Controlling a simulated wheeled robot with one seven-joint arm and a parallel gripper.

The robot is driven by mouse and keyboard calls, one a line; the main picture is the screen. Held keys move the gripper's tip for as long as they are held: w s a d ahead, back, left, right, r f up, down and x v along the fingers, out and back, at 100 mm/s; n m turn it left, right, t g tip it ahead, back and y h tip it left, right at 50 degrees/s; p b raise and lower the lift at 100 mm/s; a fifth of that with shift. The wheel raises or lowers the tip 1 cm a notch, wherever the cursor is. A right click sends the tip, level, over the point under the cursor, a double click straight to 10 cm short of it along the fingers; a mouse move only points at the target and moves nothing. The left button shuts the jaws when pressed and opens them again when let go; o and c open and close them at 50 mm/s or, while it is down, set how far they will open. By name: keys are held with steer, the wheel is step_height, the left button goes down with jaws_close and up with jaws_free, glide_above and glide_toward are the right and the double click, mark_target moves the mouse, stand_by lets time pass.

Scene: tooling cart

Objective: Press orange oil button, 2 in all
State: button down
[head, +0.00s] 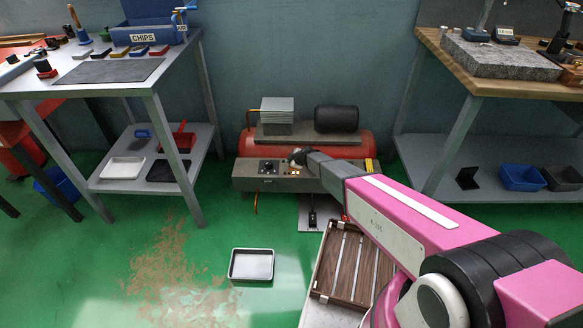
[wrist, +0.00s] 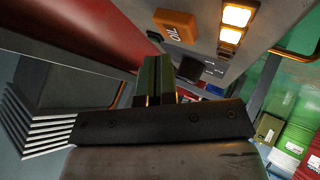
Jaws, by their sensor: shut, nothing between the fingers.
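The orange button (wrist: 176,25) marked OIL sits on the grey panel (wrist: 215,62) at the top of the wrist view. In that view my gripper (wrist: 157,68) is shut and empty, its fingertips a little below the button in the picture and apart from it. In the head view my gripper (head: 297,157) is at the front of the compressor's control panel (head: 246,185). I cannot pick out the orange button in the head view; my arm covers the panel's right part. I see one such button in the wrist view.
Two lit yellow lamps (wrist: 238,15) are beside the button. The compressor's red tank (head: 375,143) is behind the panel, with a black cylinder (head: 337,119) on top. Workbenches stand on both sides.

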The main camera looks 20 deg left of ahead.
steer(key=shift+r, duration=0.1)
steer(key=shift+r, duration=2.35)
steer(key=s+d+r+m+g+h, duration=0.1)
steer(key=s+d+r+m, duration=0.25)
steer(key=d, duration=0.55)
steer(key=s+d+r+m+h, duration=0.1)
steer(key=s+d+r+m, duration=0.2)
steer(key=d, duration=0.7)
steer(key=s+d+r+m+g+h, duration=0.1)
steer(key=d+r+m, duration=0.3)
steer(key=d, duration=0.5)
steer(key=s+d+r+m+g+h, duration=0.1)
steer(key=s+d+r+m, duration=0.4)
steer(key=d, duration=0.7)
steer(key=s+d+r+m+g+h, duration=0.1)
steer(key=s+d+r+m+h, duration=0.2)
steer(key=s+d, duration=0.7)
step_height(320, 180, up, 3)
steer(key=shift+s+d+f+m+g+h, duration=0.2)
steer(key=shift+s+d+m+g+h, duration=0.15)
steer(key=shift+d+m, duration=0.65)
steer(key=shift+a, duration=0.25)
